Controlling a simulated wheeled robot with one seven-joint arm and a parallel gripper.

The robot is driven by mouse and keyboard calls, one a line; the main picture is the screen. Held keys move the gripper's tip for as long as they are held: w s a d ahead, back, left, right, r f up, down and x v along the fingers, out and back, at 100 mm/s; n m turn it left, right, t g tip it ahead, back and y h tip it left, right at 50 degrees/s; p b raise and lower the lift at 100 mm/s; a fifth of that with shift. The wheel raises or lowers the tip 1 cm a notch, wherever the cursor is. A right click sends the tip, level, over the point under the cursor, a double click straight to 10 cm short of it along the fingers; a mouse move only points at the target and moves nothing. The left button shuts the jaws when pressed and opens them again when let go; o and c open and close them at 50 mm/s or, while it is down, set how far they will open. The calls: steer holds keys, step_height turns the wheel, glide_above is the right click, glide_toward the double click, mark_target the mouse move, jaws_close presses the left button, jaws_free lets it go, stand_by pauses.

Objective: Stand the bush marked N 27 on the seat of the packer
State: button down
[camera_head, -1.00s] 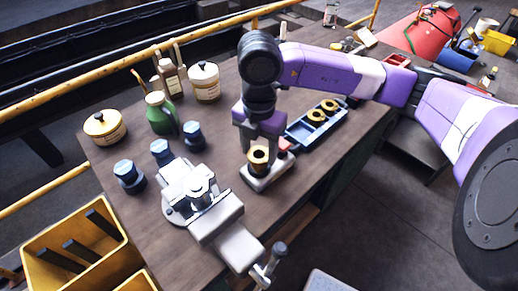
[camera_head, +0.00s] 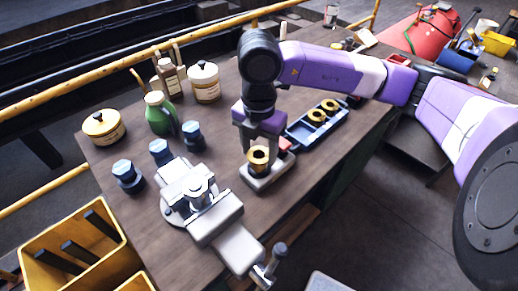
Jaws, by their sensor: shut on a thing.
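A brass bush (camera_head: 258,165) stands upright on or just above the pale packer (camera_head: 268,182), which has a red part at its back right. Whether the bush touches the seat cannot be told. My gripper (camera_head: 259,151) points down from above and is shut on this bush; the fingertips are partly hidden. Two more brass bushes lie in the blue tray (camera_head: 300,141) to the right, a nearer one (camera_head: 316,116) and a farther one (camera_head: 330,105). No N 27 mark is legible on any bush.
A grey vice (camera_head: 205,205) stands close to the left of the packer. Several blue-topped bolts (camera_head: 160,152), a green can (camera_head: 161,115) and cream tins (camera_head: 204,82) stand farther left. A yellow crate (camera_head: 75,250) is at lower left.

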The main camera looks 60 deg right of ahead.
steer(key=shift+f+b, duration=0.9)
steer(key=shift+b, duration=0.05)
stand_by(0.5)
steer(key=shift+c, duration=2.1)
jaws_free()
step_height(320, 180, up, 9)
steer(key=p, duration=0.4)
